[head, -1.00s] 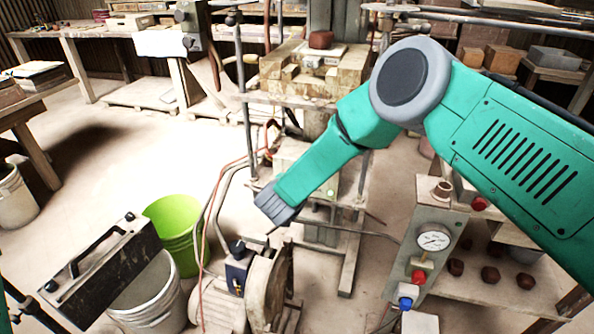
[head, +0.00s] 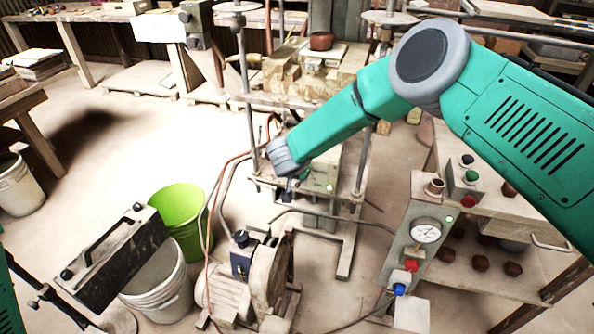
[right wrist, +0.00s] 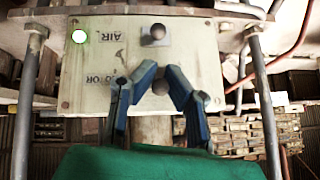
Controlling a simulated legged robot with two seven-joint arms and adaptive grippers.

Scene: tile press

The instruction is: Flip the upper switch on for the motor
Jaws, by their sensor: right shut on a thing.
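A pale switch panel (right wrist: 100,70) fills the upper middle of the right wrist view, its lettering upside down. The switch knob by the MOTOR label (right wrist: 160,86) sits between the fingertips of my right gripper (right wrist: 165,82), which is shut on it. Another switch (right wrist: 155,35) is by the AIR label, clear of the fingers. A green lamp (right wrist: 79,36) is lit at the panel's corner. In the head view the panel box (head: 322,178) is on the press frame, and my wrist hides part of it. My left gripper is not in view.
Press posts (right wrist: 262,95) flank the panel. In the head view, a gauge box (head: 410,255) stands at right, with a motor and flywheel (head: 265,275) below the panel. A green bucket (head: 180,215) and white bucket (head: 160,295) stand left.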

